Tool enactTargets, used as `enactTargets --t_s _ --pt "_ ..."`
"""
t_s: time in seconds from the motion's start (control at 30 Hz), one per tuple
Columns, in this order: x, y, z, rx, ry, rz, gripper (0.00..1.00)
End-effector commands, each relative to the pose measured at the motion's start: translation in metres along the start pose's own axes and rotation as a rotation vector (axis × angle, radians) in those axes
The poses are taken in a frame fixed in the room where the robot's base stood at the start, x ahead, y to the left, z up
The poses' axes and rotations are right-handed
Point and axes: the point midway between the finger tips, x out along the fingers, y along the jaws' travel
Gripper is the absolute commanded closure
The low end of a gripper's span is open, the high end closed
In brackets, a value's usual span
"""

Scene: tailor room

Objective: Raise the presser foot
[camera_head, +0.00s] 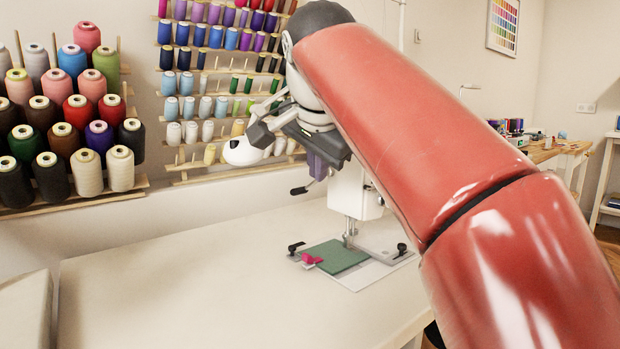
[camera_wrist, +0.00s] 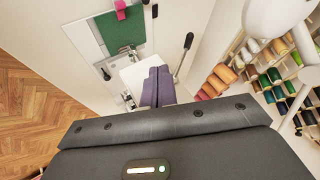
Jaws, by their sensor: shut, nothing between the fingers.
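The white sewing machine (camera_head: 352,195) stands on the table, partly hidden behind my arm. Its presser foot (camera_head: 350,232) is small at the inner edge of the green fabric (camera_head: 338,256); I cannot tell whether it touches the fabric. A lever with a black handle (camera_head: 299,190) sticks out to the left of the machine head. In the wrist view the black handle (camera_wrist: 188,41) lies just right of and beyond my fingertips, apart from them in the picture. My gripper (camera_head: 318,166) is shut and empty beside the machine head, above the lever; its purple fingers (camera_wrist: 157,72) point toward the machine.
A pink clip (camera_head: 311,260) and black knobs sit at the fabric frame (camera_head: 372,272). Thread racks (camera_head: 75,190) with many spools fill the wall behind. The white table (camera_head: 180,275) is clear at left and front. Another wooden table (camera_head: 556,149) stands far right.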

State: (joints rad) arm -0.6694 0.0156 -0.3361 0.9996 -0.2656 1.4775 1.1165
Motion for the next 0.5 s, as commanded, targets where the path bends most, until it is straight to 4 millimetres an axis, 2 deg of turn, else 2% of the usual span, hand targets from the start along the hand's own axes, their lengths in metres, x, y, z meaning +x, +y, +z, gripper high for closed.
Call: enactTargets --t_s 0.47,0.5 --pt "0.098 0.002 0.002 -0.001 -0.001 0.004 1.0" --pt "0.095 -0.01 -0.002 -0.002 0.001 0.003 1.0"
